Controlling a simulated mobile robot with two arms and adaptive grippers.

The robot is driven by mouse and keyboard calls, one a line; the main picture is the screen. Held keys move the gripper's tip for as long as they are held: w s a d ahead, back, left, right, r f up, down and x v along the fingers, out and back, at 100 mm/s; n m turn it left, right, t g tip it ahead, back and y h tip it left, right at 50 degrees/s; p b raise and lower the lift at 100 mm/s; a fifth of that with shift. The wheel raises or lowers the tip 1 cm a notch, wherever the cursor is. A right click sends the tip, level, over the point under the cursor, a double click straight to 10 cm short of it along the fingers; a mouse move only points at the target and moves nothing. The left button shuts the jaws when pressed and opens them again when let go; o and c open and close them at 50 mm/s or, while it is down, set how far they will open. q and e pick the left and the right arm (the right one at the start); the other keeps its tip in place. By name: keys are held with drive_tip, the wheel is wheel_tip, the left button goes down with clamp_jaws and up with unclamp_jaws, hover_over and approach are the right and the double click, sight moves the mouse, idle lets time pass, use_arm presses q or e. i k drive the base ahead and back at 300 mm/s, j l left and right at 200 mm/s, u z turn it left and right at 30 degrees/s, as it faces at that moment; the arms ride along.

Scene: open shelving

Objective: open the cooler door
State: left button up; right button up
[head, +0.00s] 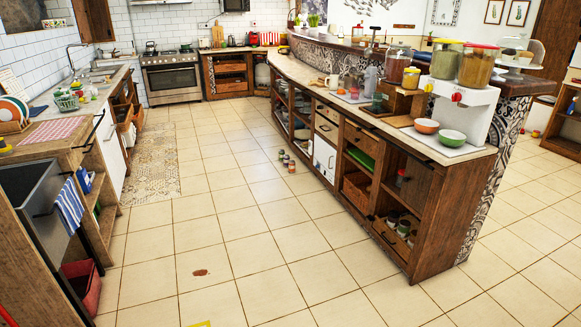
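No part of either gripper shows in the head view. I cannot tell for certain which thing is the cooler. A dark grey, box-like appliance (48,205) stands at the lower left, set in a wooden counter, with a blue-striped towel (69,204) hanging at its side. A small white door (325,158) is set in the wooden island (440,215) and looks shut. A white dispenser (463,108) with a red knob and tall jars on top stands on the island's near end. A white cabinet front (112,150) is under the left counter.
A wide tiled floor (235,220) lies open between the left counter and the island. Several small cans (287,160) stand on the floor by the island. A red bin (82,287) is at the lower left. A stove (172,78) stands at the back wall.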

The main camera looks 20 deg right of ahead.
sight(324, 151)
drive_tip(key=i+l+z, duration=0.25)
drive_tip(key=i, duration=0.2)
drive_tip(key=i+z, duration=0.25)
drive_tip(key=i, duration=0.15)
drive_tip(key=i+z, duration=0.15)
drive_tip(key=i, duration=2.3)
drive_tip(key=l, duration=0.1)
